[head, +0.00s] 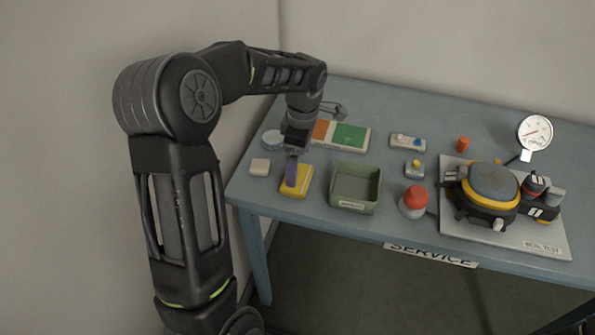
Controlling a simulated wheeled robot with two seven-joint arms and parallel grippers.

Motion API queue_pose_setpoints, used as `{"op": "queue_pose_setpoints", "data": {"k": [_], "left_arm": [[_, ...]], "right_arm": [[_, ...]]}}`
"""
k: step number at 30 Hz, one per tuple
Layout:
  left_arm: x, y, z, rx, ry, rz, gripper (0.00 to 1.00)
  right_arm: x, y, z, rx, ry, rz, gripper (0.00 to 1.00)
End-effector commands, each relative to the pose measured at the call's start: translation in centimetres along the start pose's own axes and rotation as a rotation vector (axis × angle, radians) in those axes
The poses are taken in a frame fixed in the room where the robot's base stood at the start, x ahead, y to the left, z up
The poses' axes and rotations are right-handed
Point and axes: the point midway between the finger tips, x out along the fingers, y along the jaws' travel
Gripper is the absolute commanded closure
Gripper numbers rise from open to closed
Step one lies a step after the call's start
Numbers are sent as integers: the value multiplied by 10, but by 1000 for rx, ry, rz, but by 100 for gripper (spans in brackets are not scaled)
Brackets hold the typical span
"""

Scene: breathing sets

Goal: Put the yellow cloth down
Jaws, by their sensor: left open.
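The yellow cloth (300,189) is a small folded pad lying on the blue-grey table (400,108), near its left front edge. My left gripper (291,181) points down directly over the cloth, and its fingers hide part of it. The gripper is open. Whether the fingertips touch the cloth cannot be told. My right gripper is not in view.
A green bin (354,205) stands just right of the cloth, with a red-topped jar (413,201) beyond. A pale block (260,167) lies to the left. A plate with a yellow-and-black device (489,192) and a gauge (535,132) fill the right side.

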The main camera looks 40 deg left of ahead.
Motion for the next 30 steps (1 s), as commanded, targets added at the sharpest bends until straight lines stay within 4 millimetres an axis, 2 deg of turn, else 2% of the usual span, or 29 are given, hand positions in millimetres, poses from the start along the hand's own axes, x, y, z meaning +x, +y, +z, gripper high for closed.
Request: {"op": "queue_pose_setpoints", "data": {"k": [6, 12, 30], "left_arm": [[-44, 1, 0, -1, -1, 4, 0], [-65, 0, 0, -1, -1, 1, 0], [-67, 0, 0, 0, 0, -1, 0]], "right_arm": [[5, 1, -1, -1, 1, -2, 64], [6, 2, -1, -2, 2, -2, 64], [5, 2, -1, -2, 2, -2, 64]]}}
